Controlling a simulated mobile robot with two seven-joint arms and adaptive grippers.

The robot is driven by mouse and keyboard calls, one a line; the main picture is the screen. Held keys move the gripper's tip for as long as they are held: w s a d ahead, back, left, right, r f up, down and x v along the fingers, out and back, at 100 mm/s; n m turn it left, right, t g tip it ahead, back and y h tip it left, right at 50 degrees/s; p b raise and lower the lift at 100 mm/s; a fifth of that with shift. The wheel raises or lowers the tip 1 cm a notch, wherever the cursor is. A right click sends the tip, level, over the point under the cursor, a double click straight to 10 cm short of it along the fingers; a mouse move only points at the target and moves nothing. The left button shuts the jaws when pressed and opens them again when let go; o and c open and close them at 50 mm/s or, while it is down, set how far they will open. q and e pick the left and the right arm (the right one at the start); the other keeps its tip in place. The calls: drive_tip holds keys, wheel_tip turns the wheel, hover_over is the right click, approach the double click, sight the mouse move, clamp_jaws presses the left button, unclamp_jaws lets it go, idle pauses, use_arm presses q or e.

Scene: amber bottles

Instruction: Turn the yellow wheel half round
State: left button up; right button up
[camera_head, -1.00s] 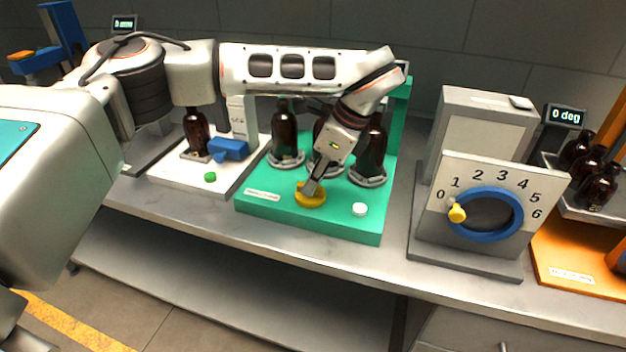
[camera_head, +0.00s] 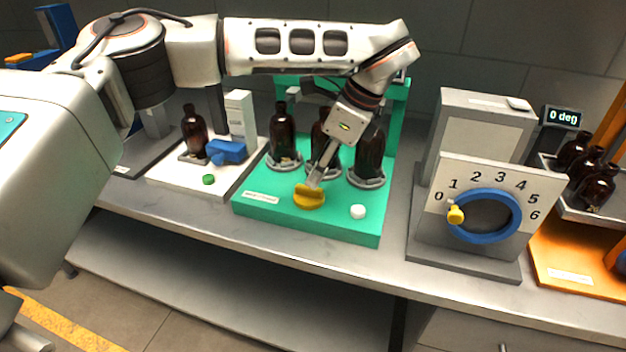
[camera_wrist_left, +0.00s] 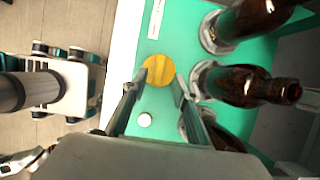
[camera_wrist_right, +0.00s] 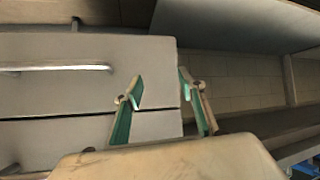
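The yellow wheel (camera_head: 309,199) lies flat on the front of the green station (camera_head: 262,212), with a raised bar across its top. My left gripper (camera_head: 314,183) points down just above it. In the left wrist view the fingers (camera_wrist_left: 162,82) are apart, with the yellow wheel (camera_wrist_left: 157,71) showing between and beyond their tips. I see no grip on it; whether a tip touches the wheel I cannot tell. My right gripper (camera_wrist_right: 160,85) is open and empty in its wrist view, facing grey drawer fronts, and is out of the head view.
Amber bottles (camera_head: 283,138) stand in holders close behind the wheel. A white button (camera_head: 358,211) is to its right. A blue ring dial (camera_head: 484,236) with a yellow knob (camera_head: 456,215) stands farther right; a display (camera_head: 564,117) reads 0 deg.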

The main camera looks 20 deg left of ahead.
use_arm(q)
drive_tip(key=v, duration=0.7)
drive_tip(key=shift+r, duration=0.2)
drive_tip(key=shift+d, duration=0.15)
